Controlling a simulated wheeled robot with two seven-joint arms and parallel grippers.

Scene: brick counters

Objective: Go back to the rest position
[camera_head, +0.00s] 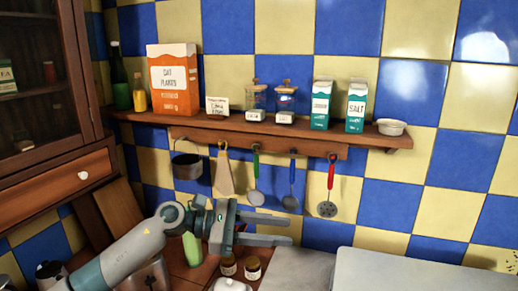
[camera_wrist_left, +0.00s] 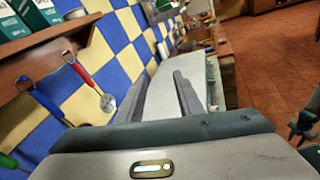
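My left gripper (camera_head: 290,230) reaches in from the lower left of the head view, in front of the tiled wall and below the shelf. Its two fingers point right and are apart, with nothing between them. The left wrist view also shows the gripper (camera_wrist_left: 162,73) open and empty, with a pale counter surface behind the fingers. My right gripper does not show in the head view.
A wooden shelf (camera_head: 250,127) holds an orange box (camera_head: 173,85), cartons and jars. A red-handled skimmer (camera_head: 329,190) and other utensils hang below it. Small jars (camera_head: 252,268) stand below the gripper. A pale counter surface (camera_head: 400,272) lies at lower right. A cabinet (camera_head: 45,110) stands left.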

